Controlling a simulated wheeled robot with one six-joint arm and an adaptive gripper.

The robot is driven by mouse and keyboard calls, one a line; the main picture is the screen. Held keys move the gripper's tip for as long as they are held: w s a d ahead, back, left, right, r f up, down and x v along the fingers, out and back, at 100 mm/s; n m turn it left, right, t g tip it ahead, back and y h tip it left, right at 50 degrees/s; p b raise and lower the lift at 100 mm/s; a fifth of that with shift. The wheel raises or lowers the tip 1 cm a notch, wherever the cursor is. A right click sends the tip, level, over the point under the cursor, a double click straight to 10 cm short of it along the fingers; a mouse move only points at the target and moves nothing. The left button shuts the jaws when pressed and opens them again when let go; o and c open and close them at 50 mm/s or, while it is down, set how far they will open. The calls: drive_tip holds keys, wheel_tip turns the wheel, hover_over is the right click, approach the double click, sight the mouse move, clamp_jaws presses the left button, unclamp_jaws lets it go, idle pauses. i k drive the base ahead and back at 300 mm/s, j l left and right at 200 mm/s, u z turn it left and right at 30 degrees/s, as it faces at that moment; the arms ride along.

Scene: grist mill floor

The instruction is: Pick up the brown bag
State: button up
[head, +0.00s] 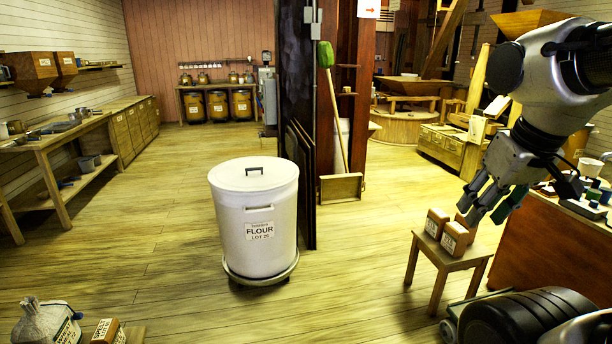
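Small brown block-shaped bags with white labels stand on a small wooden stool (448,258) at the right. One brown bag (436,222) is at the left of the stool top, another brown bag (455,239) is at the front, and a third brown bag (466,221) is behind it, partly hidden by my fingers. My gripper (486,208) points down and left just above the right side of the stool. Its fingers look spread, with nothing visible between them. I cannot tell whether a fingertip touches the rear bag.
A white flour bin (254,222) stands mid-floor on a round base. A pale sack (46,322) and a brown labelled package (107,331) are at the bottom left. A wooden counter (560,250) with small items is right of the stool. Floor between bin and stool is clear.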

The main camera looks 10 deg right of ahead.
sight(459, 218)
drive_tip(key=i+j, duration=0.1)
drive_tip(key=i, duration=0.3)
drive_tip(key=i+j+u, duration=0.1)
drive_tip(key=i, duration=0.3)
drive_tip(key=i+j+z, duration=0.1)
drive_tip(key=i+z, duration=0.3)
drive_tip(key=i, duration=0.7)
drive_tip(key=i+z, duration=0.7)
drive_tip(key=i+j+z, duration=0.35)
drive_tip(key=i+z, duration=0.35)
drive_tip(key=i+j+z, duration=0.2)
drive_tip(key=z, duration=0.2)
drive_tip(key=i+j, duration=0.05)
drive_tip(key=i, duration=0.05)
